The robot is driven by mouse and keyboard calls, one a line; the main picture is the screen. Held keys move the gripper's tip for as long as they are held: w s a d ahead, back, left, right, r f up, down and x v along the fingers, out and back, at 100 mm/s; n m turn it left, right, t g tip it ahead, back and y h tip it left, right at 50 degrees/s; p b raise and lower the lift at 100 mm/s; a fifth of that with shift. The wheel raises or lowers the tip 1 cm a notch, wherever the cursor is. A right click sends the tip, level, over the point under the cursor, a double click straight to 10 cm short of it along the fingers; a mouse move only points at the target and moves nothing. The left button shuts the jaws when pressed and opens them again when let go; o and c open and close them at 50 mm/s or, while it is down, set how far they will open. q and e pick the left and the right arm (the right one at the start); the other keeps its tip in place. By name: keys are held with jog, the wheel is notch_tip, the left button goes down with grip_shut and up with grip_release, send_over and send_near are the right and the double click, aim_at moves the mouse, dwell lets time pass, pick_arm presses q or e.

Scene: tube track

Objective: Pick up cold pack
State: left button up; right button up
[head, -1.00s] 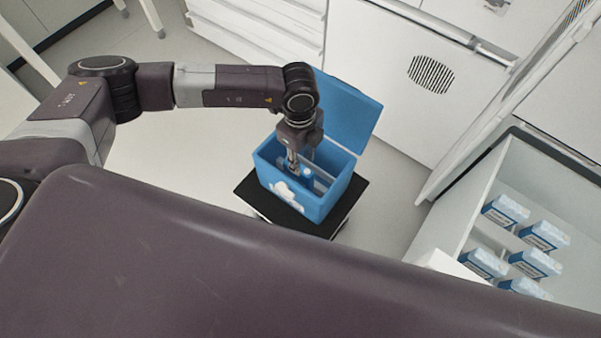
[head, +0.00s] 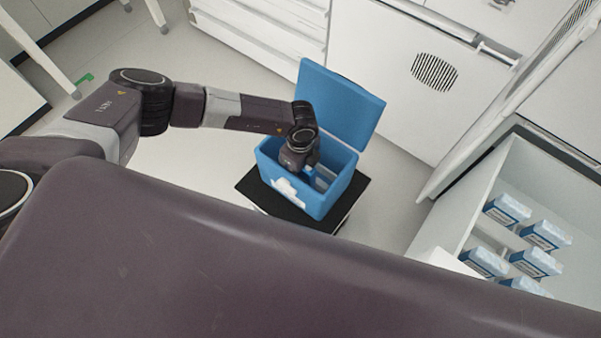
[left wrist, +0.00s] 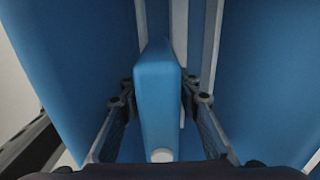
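The cold pack (left wrist: 158,100) is a blue slab with a white round spot at its near end. It stands on edge inside the blue cooler box (head: 318,200), whose lid (head: 340,105) is up. My left gripper (left wrist: 158,86) reaches down into the box with one finger on each side of the pack. The fingertips are very close to its sides, and I cannot make out firm contact. In the head view my left wrist hides the gripper and most of the pack. My right gripper is in neither view.
The box stands on a small black-topped stand (head: 262,198). Pale divider strips (left wrist: 180,30) rise beside the pack inside the box. At the right, an open white cabinet (head: 447,215) holds several blue-and-white packages (head: 508,208). Floor is clear left of the stand.

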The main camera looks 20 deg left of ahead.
pick_arm(q)
jog(key=shift+f, duration=0.15)
grip_shut()
dwell(0.4)
notch_tip(320, 180, up, 20)
dwell(0.5)
